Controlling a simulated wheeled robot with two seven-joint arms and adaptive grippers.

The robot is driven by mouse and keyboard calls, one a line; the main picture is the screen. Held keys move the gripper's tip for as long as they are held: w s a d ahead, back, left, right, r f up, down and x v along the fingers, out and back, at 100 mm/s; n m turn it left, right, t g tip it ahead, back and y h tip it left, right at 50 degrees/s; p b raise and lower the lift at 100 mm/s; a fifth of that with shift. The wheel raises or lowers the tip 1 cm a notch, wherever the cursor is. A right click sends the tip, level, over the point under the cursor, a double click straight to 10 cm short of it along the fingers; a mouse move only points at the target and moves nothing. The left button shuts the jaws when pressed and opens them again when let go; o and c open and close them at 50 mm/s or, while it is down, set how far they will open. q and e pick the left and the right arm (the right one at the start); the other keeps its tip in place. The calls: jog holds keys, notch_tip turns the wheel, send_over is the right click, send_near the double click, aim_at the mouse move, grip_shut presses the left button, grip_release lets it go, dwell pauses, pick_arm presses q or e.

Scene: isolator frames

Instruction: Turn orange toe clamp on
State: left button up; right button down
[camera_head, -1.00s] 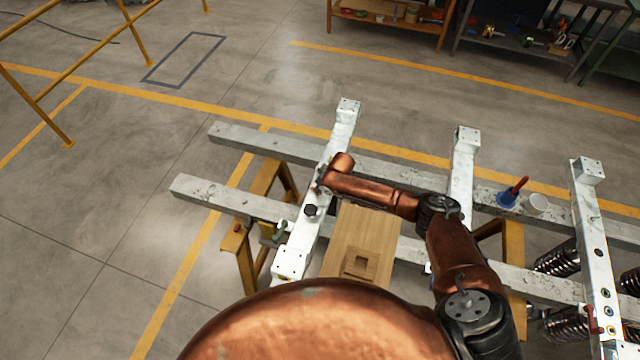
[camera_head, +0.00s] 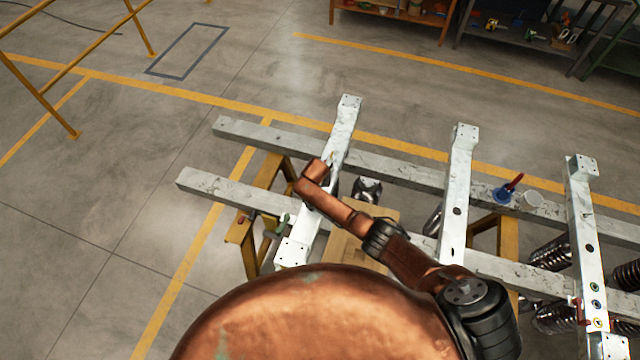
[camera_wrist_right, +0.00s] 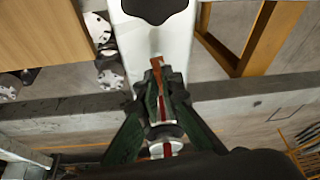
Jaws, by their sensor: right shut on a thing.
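An orange-brown handle (camera_wrist_right: 156,72), which looks like the orange toe clamp's, shows in the right wrist view on the white cross beam (camera_wrist_right: 160,40). My right gripper (camera_wrist_right: 158,92) has its dark green fingers closed around it, over the beam. The fingers hide most of the clamp, so I cannot tell its handle position. In the head view my own right arm covers the clamp and the gripper over the left white cross beam (camera_head: 293,250). My left gripper is in neither view.
A wooden board (camera_head: 345,252) lies right of that beam. A green clamp (camera_head: 283,222) sits on its left side near a yellow trestle (camera_head: 248,245). Open floor lies left.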

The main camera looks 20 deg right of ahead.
jog(key=shift+a+f+m+g+h+b, duration=0.15)
jog(key=shift+m+g+h+b, duration=0.2)
jog(key=shift+m, duration=0.85)
jog(key=c, duration=2.1)
grip_release()
jog(key=v, duration=1.2)
